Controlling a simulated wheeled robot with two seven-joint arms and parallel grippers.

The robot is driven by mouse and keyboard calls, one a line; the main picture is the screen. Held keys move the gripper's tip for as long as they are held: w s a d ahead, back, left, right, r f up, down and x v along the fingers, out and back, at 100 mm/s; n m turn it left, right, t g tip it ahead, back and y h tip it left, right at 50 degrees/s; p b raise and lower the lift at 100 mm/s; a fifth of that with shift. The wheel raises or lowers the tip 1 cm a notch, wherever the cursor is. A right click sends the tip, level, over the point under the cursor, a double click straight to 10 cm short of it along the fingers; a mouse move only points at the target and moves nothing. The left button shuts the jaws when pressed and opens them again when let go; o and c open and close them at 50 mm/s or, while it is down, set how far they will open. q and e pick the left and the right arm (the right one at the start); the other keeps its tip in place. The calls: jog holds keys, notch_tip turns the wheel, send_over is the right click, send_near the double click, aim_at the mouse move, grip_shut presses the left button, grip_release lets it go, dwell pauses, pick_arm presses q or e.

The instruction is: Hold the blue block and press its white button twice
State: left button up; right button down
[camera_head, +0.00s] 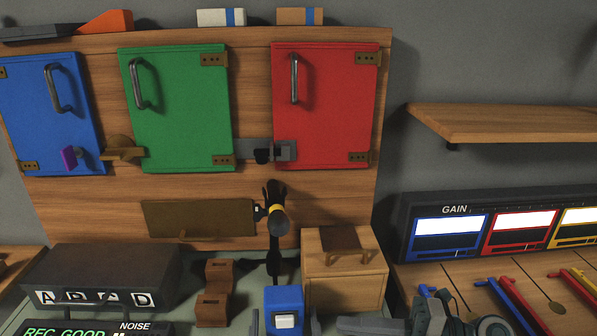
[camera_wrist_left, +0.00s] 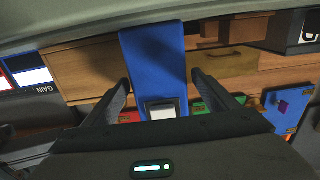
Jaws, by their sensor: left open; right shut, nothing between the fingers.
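The blue block (camera_head: 283,297) is upright at the bottom centre of the head view, its white button (camera_head: 286,321) facing me. My left gripper (camera_head: 285,325) is open, with one dark finger on each side of the block. In the left wrist view the block (camera_wrist_left: 151,55) and its white button (camera_wrist_left: 160,108) lie between the spread fingers (camera_wrist_left: 160,88), with gaps on both sides. My right gripper (camera_head: 345,325) is shut and empty, a little right of the block and pointing towards it. The block's lower part is cut off in the head view.
A wooden box (camera_head: 343,292) stands just behind and right of the block. Brown stepped blocks (camera_head: 213,292) and a dark lettered box (camera_head: 105,275) are to the left. A panel with blue, green and red doors (camera_head: 325,105) rises behind. A gain panel (camera_head: 500,215) is at right.

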pick_arm(q)
jog(key=shift+s, duration=0.1)
jog(key=shift+s+d, duration=0.1)
jog(key=shift+s, duration=3.55)
jog(key=shift+s, duration=0.1)
